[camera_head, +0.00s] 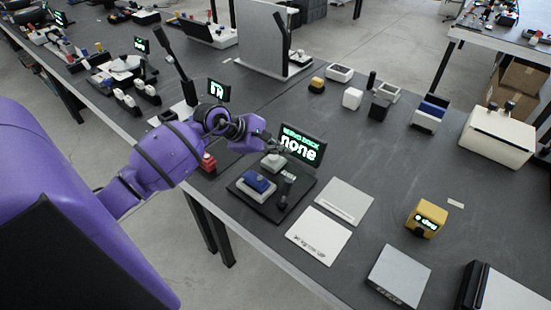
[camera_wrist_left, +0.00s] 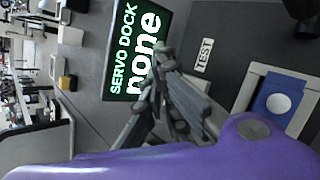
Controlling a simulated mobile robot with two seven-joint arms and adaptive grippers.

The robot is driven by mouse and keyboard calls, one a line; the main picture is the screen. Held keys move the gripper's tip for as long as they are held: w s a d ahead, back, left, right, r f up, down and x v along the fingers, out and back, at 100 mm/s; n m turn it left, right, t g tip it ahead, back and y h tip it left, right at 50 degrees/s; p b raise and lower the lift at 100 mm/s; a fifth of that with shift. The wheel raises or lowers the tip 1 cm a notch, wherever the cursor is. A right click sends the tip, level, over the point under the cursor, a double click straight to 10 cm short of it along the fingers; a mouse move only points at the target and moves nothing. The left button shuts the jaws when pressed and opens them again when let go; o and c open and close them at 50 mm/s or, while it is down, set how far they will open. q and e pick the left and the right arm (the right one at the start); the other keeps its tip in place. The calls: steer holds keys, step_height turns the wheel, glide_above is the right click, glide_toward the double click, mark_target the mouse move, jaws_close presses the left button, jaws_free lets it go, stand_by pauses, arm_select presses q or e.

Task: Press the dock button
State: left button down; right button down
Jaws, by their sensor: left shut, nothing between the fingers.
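The servo dock is a black base (camera_head: 262,207) with a screen (camera_head: 303,146) reading "SERVO DOCK none". The screen is also large in the left wrist view (camera_wrist_left: 137,50). A blue block (camera_head: 256,182) sits in a pale frame on the base; in the wrist view the blue part (camera_wrist_left: 275,92) bears a white disc. A small grey block (camera_head: 272,162) lies behind it, close to my gripper. A "TEST" label (camera_wrist_left: 203,55) shows in the wrist view. My left gripper (camera_head: 277,148) is shut and empty, just left of the screen above the dock's back. Contact cannot be told.
A red button block (camera_head: 208,163) stands left of the dock, beside my arm. A dark upright post (camera_head: 287,188) stands at the dock's right. White plates (camera_head: 319,236) and a yellow box (camera_head: 427,218) lie to the right. Bare table lies between the plates and yellow box.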

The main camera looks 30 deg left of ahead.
arm_select(q)
steer(key=shift+w, duration=0.1)
arm_select(e)
steer(key=shift+w+a+r, duration=0.1)
steer(key=shift+w+r, duration=0.3)
steer(key=shift+w, duration=0.35)
steer(key=shift+s+f, duration=0.2)
steer(key=shift+s+f, duration=0.2)
steer(key=shift+s, duration=0.4)
arm_select(q)
steer(key=shift+f, duration=0.15)
arm_select(e)
steer(key=shift+w, duration=0.3)
arm_select(q)
steer(key=shift+f+b, duration=0.3)
steer(key=shift+f, duration=0.05)
arm_select(e)
steer(key=shift+f, duration=0.3)
steer(key=shift+s, duration=0.15)
steer(key=shift+s, duration=0.1)
